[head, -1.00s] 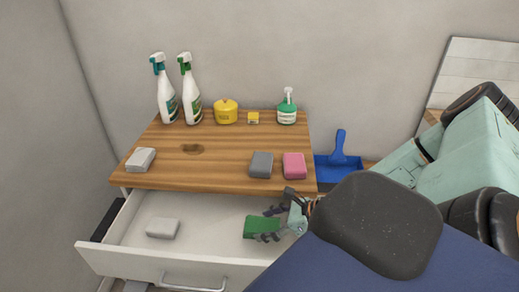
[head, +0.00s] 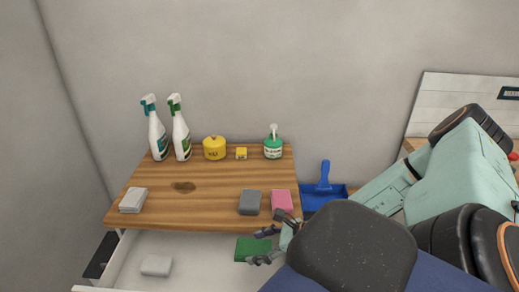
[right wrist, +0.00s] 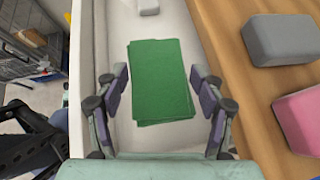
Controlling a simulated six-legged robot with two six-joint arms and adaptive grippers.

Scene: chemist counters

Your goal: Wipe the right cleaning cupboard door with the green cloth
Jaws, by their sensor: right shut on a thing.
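The green cloth (head: 252,247) is a folded rectangle at the right end of the open white drawer, at or a little above its floor. It also shows in the right wrist view (right wrist: 160,80), lying between the two fingers. My right gripper (head: 267,245) is at the cloth, shut on it; its contact points are hard to make out. In the right wrist view the fingers (right wrist: 161,92) stand at either side of the cloth. My left gripper is not in view. I cannot pick out the right cleaning cupboard door.
On the wooden top (head: 215,200) stand two spray bottles (head: 180,135), a yellow tub (head: 214,148), a green pump bottle (head: 273,145), a grey sponge (head: 250,203) and a pink sponge (head: 282,201). A pale sponge (head: 156,265) lies in the drawer (head: 200,270). A blue dustpan (head: 323,193) is at right.

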